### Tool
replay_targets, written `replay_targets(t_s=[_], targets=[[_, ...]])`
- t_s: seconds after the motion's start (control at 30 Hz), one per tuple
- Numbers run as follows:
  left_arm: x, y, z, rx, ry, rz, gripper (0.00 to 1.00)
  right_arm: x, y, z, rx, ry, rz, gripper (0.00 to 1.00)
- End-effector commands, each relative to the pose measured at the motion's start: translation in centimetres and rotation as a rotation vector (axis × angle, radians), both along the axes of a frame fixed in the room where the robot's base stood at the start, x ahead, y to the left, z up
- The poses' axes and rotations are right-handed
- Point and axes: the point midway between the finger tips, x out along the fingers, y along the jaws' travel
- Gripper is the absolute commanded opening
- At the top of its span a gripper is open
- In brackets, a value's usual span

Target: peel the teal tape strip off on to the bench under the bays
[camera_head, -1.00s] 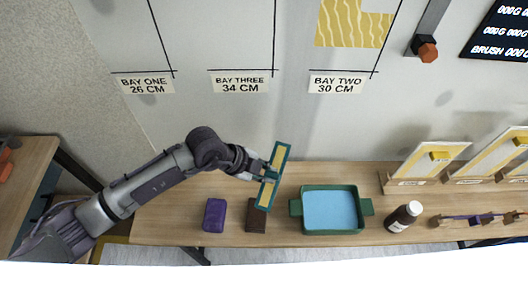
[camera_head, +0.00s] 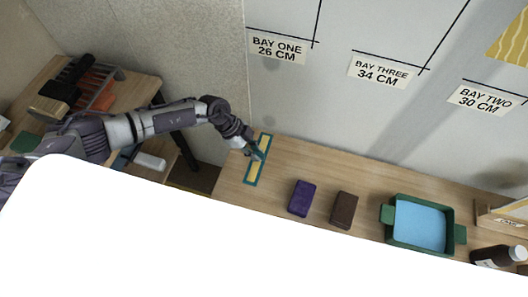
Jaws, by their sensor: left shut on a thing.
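The teal tape strip (camera_head: 249,179) shows as a teal-edged strip with a yellow middle, at the left end of the wooden bench (camera_head: 320,169) under the bays. My left gripper (camera_head: 257,155) is shut on its upper middle part. The strip lies over the bench top, left of the purple block; I cannot tell whether it touches the wood. The bay labels on the wall above read bay one (camera_head: 277,47), bay three (camera_head: 382,71) and bay two (camera_head: 487,98). My right gripper is not in view.
Another table (camera_head: 142,92) with a rack (camera_head: 98,92) is at the left. Bench wood between strip and purple block is clear.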

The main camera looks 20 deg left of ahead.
Motion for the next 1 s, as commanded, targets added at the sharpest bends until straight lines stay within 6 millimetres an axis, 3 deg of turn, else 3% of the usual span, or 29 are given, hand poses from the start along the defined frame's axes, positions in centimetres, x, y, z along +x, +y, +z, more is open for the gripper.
replay_targets(t_s=[0.33,0.53,0.6,1.0], targets=[[0.0,0.1,0.0,0.000,0.001,0.001,0.00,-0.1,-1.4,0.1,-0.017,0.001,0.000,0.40],[0.0,0.3,0.5,0.008,0.001,0.000,0.00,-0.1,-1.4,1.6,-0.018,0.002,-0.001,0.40],[0.0,0.2,-1.1,0.008,0.002,0.001,0.00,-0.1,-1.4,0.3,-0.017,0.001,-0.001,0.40],[0.0,0.2,-5.8,0.008,0.001,0.000,0.00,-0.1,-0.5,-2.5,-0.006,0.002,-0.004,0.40]])
